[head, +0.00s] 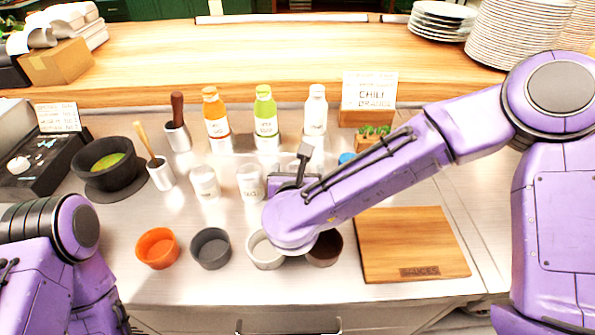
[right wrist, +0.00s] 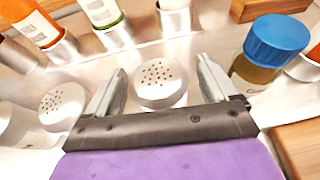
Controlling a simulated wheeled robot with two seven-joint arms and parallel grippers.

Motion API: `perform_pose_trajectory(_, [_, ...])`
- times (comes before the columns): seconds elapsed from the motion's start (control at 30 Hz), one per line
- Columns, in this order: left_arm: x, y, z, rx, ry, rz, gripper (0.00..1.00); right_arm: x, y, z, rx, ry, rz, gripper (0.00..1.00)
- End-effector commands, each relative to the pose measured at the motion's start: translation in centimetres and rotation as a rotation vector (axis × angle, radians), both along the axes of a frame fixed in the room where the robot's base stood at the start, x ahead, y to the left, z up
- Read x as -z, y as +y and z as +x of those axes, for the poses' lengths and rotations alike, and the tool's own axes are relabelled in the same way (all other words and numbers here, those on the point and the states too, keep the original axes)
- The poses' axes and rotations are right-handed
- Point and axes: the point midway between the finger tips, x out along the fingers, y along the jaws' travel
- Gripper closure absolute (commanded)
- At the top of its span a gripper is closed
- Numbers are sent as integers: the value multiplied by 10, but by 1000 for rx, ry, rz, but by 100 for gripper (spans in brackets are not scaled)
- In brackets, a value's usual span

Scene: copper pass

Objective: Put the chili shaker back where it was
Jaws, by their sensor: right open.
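A shaker with a pierced metal top (right wrist: 160,83) stands upright between the spread fingers of my right gripper (right wrist: 160,82) in the right wrist view. Its label is hidden, so I cannot tell if it is the chili shaker. In the head view my right arm and hand cover it. Two more white shakers stand to the left, one (head: 205,182) and one beside it (head: 250,183). The nearer one also shows its pierced top in the right wrist view (right wrist: 63,103). My right gripper is open. My left arm shows at the lower left, but its gripper is out of view.
A blue-lidded jar (right wrist: 272,50) stands close right of my right gripper. Bottles (head: 265,112) stand behind. Small bowls, including an orange one (head: 157,247), sit in front, beside a wooden board (head: 412,245).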

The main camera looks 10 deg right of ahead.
Motion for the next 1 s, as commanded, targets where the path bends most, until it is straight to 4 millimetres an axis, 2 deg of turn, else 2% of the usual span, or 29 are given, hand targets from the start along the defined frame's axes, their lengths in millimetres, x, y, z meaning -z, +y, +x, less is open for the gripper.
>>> perform_pose_trajectory(0.3, [14,0,0,0,0,0,35,-29,21,-69,-5,-4,1,14])
perform_pose_trajectory(0.5, [17,0,0,0,0,0,35,-43,29,-99,-3,-3,-1,14])
perform_pose_trajectory(0.63, [17,0,0,0,0,0,35,-46,30,-105,0,-2,-1,14])
perform_pose_trajectory(1.0, [16,0,0,0,0,0,35,-46,30,-105,0,-2,-1,14])
